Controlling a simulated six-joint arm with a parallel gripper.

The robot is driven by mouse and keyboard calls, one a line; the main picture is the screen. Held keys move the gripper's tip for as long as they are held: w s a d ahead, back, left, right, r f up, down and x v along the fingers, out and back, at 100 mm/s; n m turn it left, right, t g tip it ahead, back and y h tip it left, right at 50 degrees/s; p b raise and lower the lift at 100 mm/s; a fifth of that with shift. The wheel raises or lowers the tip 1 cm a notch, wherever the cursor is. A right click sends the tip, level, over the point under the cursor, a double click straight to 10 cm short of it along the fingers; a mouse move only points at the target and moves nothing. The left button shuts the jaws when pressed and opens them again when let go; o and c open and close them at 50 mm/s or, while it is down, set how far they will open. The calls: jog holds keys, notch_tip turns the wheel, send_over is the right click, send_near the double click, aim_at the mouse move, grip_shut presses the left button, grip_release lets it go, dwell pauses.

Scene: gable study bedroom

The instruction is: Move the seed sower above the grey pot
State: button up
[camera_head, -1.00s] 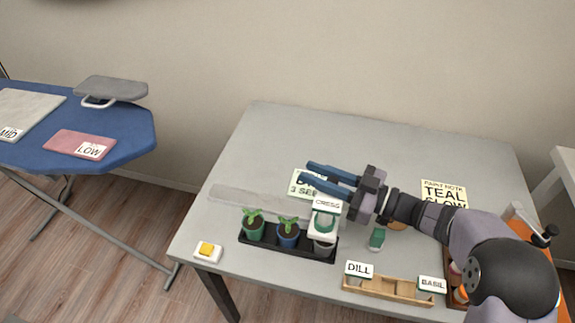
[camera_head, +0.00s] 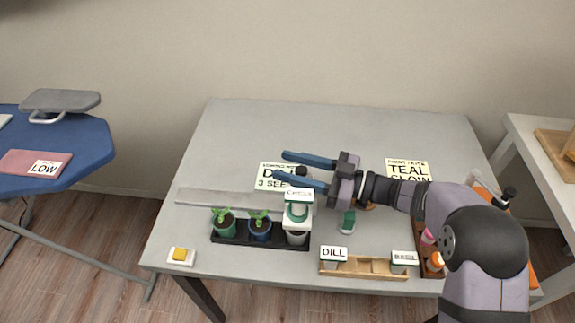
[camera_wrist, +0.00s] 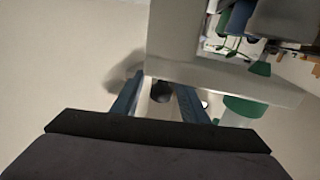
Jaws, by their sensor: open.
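A white unit with a green round part and a CRESS label, which looks like the seed sower (camera_head: 299,212), is upright over the grey pot (camera_head: 297,238). The pot is at the right end of a black tray; whether the two touch is unclear. My gripper (camera_head: 279,165) is open just behind the unit's top, fingers pointing left. A dark round knob (camera_head: 302,171) shows between the fingers, also in the wrist view (camera_wrist: 161,92). I cannot tell what it belongs to. A clear, green-topped cylinder (camera_wrist: 245,108) is right of the fingers in the wrist view.
The tray (camera_head: 230,238) also holds a green and a blue pot with seedlings. A green-and-white item (camera_head: 347,222) stands to its right. A wooden rack (camera_head: 365,268) has DILL and BASIL labels. A yellow button (camera_head: 181,254) is front left. The back of the table is clear.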

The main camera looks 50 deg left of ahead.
jog(key=v, duration=0.6)
jog(key=shift+d+b, duration=0.15)
jog(key=shift+b, duration=0.25)
jog(key=shift+w, duration=0.1)
